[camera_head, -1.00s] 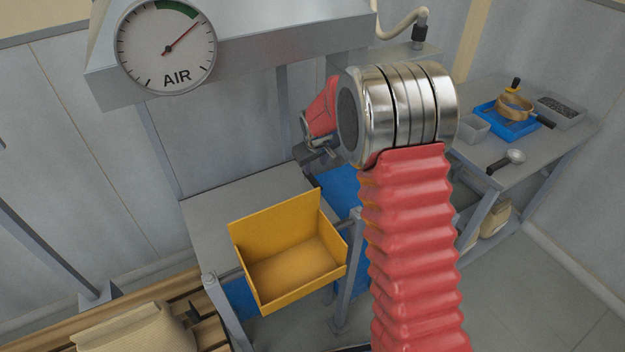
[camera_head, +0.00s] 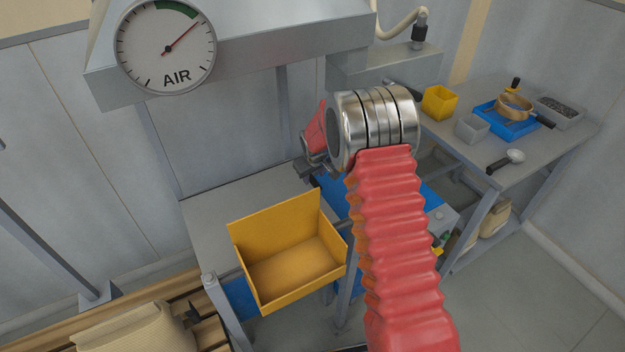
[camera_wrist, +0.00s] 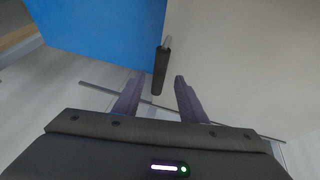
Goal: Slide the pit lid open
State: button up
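A blue panel (camera_wrist: 100,28) fills the upper left of the wrist view; it may be the pit lid, but I cannot be sure. A dark cylindrical handle (camera_wrist: 160,72) on a short metal rod stands by its right edge; how it is attached is unclear. My gripper (camera_wrist: 159,76) is open, with its two purplish fingers apart. The handle lies in line with the gap between them, with space on both sides; I cannot tell its depth. In the head view, blue surfaces (camera_head: 336,192) show low behind my red-sleeved arm, which hides much of that area.
A yellow open bin (camera_head: 290,262) hangs at the front of a grey table (camera_head: 215,215). The right-hand bench (camera_head: 535,150) holds a yellow cup (camera_head: 439,102), a grey cup (camera_head: 472,128), a blue tray (camera_head: 508,124) and a scoop (camera_head: 507,160). An air gauge (camera_head: 166,47) sits on the overhead beam.

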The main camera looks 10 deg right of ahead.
aim_at(312, 180)
jog(key=shift+x, duration=2.2)
jog(key=shift+c, duration=0.7)
grip_shut()
jog(key=shift+s+a, duration=0.1)
jog(key=shift+a, duration=0.15)
jog(key=shift+d, duration=0.15)
